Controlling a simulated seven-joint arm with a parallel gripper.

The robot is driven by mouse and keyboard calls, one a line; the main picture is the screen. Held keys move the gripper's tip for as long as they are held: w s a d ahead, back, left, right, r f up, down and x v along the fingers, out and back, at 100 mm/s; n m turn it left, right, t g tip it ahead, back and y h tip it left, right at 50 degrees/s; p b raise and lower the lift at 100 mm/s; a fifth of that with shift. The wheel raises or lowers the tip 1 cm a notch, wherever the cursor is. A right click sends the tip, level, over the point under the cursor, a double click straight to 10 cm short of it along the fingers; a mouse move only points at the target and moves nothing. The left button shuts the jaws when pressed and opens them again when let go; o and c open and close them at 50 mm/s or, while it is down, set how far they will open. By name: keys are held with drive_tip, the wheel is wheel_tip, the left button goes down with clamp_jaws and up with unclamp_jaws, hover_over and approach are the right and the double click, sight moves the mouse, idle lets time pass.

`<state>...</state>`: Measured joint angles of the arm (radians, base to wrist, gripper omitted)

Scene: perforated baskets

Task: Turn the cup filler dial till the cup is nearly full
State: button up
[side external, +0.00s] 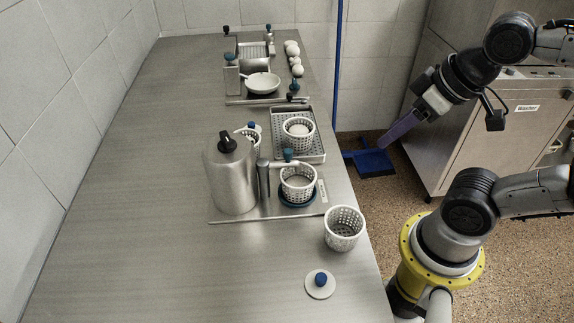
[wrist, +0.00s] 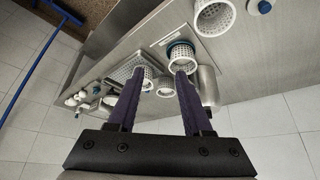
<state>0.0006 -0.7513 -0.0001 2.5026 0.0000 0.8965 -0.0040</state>
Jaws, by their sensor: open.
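A steel tank (side external: 232,180) with a black knob (side external: 227,141) on top stands on a plate on the counter. A spout arm beside it carries a teal knob (side external: 288,155); I cannot tell which knob is the filler dial. Under the spout, a white perforated cup (side external: 298,185) sits on a blue ring, with something pale inside; its fill level is unclear. The cup also shows in the wrist view (wrist: 182,58), partly behind a finger. My gripper (side external: 384,144) is open and empty, in the air right of the counter. Its purple fingers are apart in the wrist view (wrist: 160,74).
An empty perforated basket (side external: 344,229) and a white lid with a blue knob (side external: 320,284) lie near the counter's right edge. A tray (side external: 313,155) with another basket stands behind the cup. A white bowl (side external: 263,83) and several white round items are farther back. The left counter is clear.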

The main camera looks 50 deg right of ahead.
idle(0.3)
drive_tip(key=o, duration=0.4)
drive_tip(key=shift+s, duration=0.1)
drive_tip(key=shift+o, duration=0.4)
drive_tip(key=shift+s+r+n, duration=0.15)
drive_tip(key=shift+s+n, duration=0.15)
drive_tip(key=shift+n, duration=0.3)
drive_tip(key=w+r+n+g, duration=0.1)
drive_tip(key=w+r+n, duration=0.3)
drive_tip(key=r, duration=0.6)
drive_tip(key=w+a+r+n+g, duration=0.2)
drive_tip(key=w+a+r+n, duration=0.25)
drive_tip(key=w+r, duration=0.4)
drive_tip(key=n+g, duration=0.3)
hover_over(225, 136)
wheel_tip(225, 136, down, 8)
wheel_tip(225, 136, down, 14)
drive_tip(key=shift+r, duration=0.25)
